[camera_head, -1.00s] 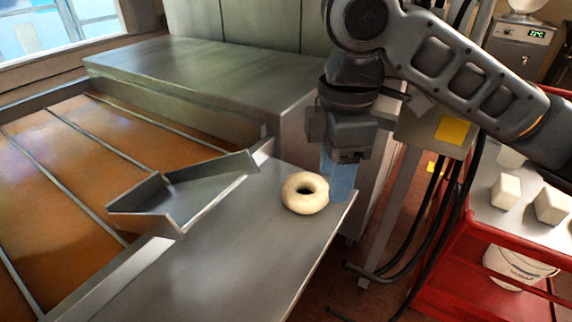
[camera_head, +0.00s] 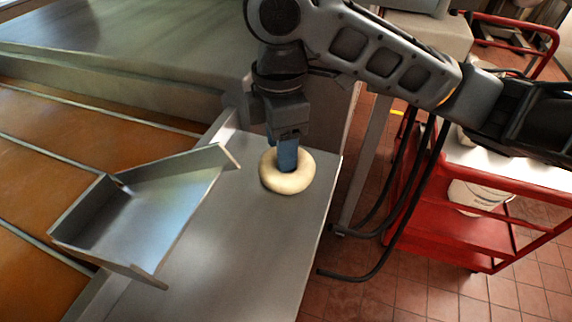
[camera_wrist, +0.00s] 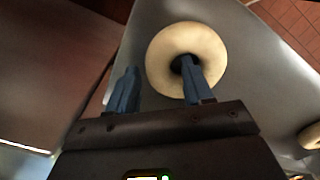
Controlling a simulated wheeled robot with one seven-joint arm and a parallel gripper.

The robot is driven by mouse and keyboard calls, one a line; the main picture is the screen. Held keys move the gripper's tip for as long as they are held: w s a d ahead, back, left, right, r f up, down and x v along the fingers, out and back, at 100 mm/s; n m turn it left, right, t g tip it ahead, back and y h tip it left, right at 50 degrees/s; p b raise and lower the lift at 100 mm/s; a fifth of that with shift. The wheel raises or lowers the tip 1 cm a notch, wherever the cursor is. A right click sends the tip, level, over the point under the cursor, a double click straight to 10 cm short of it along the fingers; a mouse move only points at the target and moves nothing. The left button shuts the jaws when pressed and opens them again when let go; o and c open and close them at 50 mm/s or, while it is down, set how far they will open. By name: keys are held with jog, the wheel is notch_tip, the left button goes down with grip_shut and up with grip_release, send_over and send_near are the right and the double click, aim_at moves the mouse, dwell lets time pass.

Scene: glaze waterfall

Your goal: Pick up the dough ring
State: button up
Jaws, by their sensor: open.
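The pale dough ring (camera_head: 287,187) lies flat on the grey metal shelf, near its right edge. It also shows in the wrist view (camera_wrist: 160,55), with its dark hole partly covered by a finger. My gripper (camera_head: 287,166) points down at the ring, its blue fingers apart. In the wrist view my gripper (camera_wrist: 156,69) has one finger over or in the hole and the other outside the ring, to the left. The ring's wall lies between the two finger lines. I cannot tell how deep the fingers reach or whether they touch the dough.
The metal shelf (camera_head: 220,230) is bare around the ring. A metal chute (camera_head: 140,215) stands left of it, beside the orange-brown fryer bath (camera_head: 60,140). A red cart (camera_head: 470,215) and hanging black cables are to the right. A pale rounded thing (camera_wrist: 311,137) shows at the wrist view's right edge.

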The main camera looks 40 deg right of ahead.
jog(key=shift+f, duration=0.5)
jog(key=c, duration=0.8)
jog(key=shift+r, duration=0.1)
